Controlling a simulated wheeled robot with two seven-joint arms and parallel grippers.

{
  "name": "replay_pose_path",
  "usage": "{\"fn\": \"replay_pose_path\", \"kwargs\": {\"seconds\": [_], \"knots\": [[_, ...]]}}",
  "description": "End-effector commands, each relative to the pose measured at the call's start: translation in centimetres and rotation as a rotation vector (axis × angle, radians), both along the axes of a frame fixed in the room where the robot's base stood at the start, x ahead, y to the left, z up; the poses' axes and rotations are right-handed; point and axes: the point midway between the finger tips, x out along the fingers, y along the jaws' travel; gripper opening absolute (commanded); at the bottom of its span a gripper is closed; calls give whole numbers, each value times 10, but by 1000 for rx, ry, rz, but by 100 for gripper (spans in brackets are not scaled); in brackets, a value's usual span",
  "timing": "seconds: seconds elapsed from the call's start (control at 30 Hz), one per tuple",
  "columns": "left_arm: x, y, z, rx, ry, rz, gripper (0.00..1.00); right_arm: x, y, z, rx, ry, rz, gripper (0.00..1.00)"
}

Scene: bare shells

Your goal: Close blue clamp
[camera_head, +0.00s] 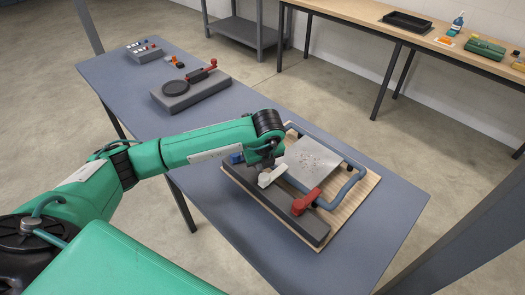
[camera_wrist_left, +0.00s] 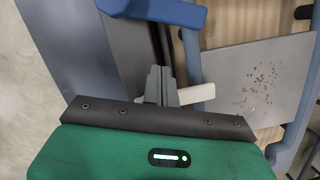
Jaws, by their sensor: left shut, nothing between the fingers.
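The blue clamp (camera_head: 237,157) is at the far left end of a dark grey bar on the near table, partly hidden by my left arm. Its blue handle (camera_wrist_left: 160,12) crosses the top of the left wrist view. My left gripper (camera_head: 266,165) is shut and empty, over the bar by the clamps. In the left wrist view my gripper's fingertips (camera_wrist_left: 160,72) are below the blue handle in the picture, with a visible gap. They overlap the white clamp (camera_wrist_left: 195,94); I cannot tell whether they touch it. My right gripper is not in view.
The white clamp (camera_head: 272,176) and red clamp (camera_head: 305,203) sit along the dark grey bar (camera_head: 282,212). A blue tube frame (camera_head: 352,181) surrounds a grey metal plate (camera_head: 312,160) on a wooden board. Another fixture (camera_head: 190,92) stands farther back. The table's front right (camera_head: 372,228) is clear.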

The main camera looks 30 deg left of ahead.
Motion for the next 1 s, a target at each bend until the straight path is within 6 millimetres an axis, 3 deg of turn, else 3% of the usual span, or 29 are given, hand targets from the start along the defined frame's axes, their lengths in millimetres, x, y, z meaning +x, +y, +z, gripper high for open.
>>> {"fn": "replay_pose_path", "kwargs": {"seconds": [0.03, 0.1, 0.4, 0.77, 1.0], "knots": [[0, 2, -8, 1, 4, 0, 0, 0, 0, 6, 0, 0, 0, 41], [10, 12, -5, 2, 0, 3, 0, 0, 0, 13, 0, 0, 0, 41], [27, 31, -8, 0, 0, 0, 0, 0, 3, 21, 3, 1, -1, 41], [28, 31, -9, 0, -1, -1, 0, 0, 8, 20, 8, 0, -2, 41], [34, 34, -13, -2, -2, -2, 0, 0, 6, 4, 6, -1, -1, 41]]}}
